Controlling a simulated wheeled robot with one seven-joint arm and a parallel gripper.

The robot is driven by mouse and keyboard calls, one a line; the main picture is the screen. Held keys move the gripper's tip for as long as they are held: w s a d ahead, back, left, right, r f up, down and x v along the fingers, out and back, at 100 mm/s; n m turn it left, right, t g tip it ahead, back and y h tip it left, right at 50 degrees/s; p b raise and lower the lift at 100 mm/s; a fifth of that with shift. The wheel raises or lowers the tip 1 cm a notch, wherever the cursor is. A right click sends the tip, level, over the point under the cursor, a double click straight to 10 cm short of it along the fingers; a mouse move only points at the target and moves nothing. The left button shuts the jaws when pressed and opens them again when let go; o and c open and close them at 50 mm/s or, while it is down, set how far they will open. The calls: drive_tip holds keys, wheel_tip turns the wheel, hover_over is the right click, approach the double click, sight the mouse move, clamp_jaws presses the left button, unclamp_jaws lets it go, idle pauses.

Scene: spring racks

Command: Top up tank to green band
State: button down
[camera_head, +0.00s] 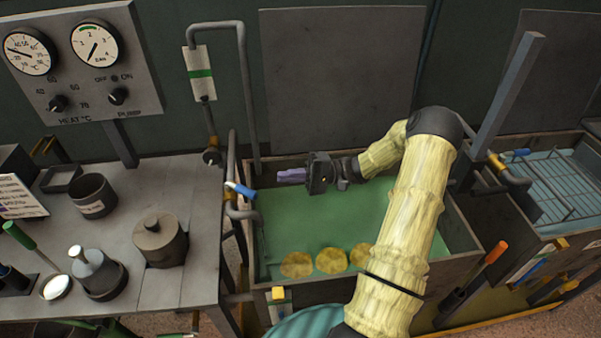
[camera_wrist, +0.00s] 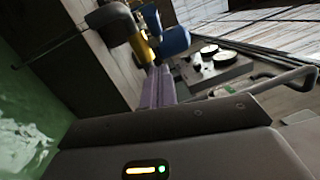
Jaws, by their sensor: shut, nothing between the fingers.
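The tank (camera_head: 275,285) holds green liquid (camera_head: 290,225), with several round yellow-brown discs near its front edge. A white plate with a green band (camera_head: 201,74) is mounted on the pipe behind and left of it. A blue-handled valve (camera_head: 240,189) sits on the pipe at the tank's left rim. My gripper (camera_head: 280,175) is over the tank's back left part, its purple fingers shut and empty. The fingers point left, to the right of the blue handle and apart from it. In the wrist view, the fingers (camera_wrist: 153,88) point towards a blue handle (camera_wrist: 175,40) and brass stem.
The control panel (camera_head: 85,70) with two dials and two knobs stands at the back left. The left bench (camera_head: 200,250) carries pots and tools. A second tank with a wire rack (camera_head: 565,190) is at right. A tall grey post (camera_head: 508,95) stands between the tanks.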

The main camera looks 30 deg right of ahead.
sight(242, 190)
drive_tip(key=s+a+r+p, duration=0.1)
drive_tip(key=a+p, duration=0.1)
drive_tip(key=a, duration=0.5)
drive_tip(key=shift+s+a+r, duration=0.2)
drive_tip(key=shift+a, duration=0.05)
drive_tip(key=shift+d+m+t, duration=0.2)
drive_tip(key=shift+m+t, duration=0.1)
drive_tip(key=shift+t, duration=0.2)
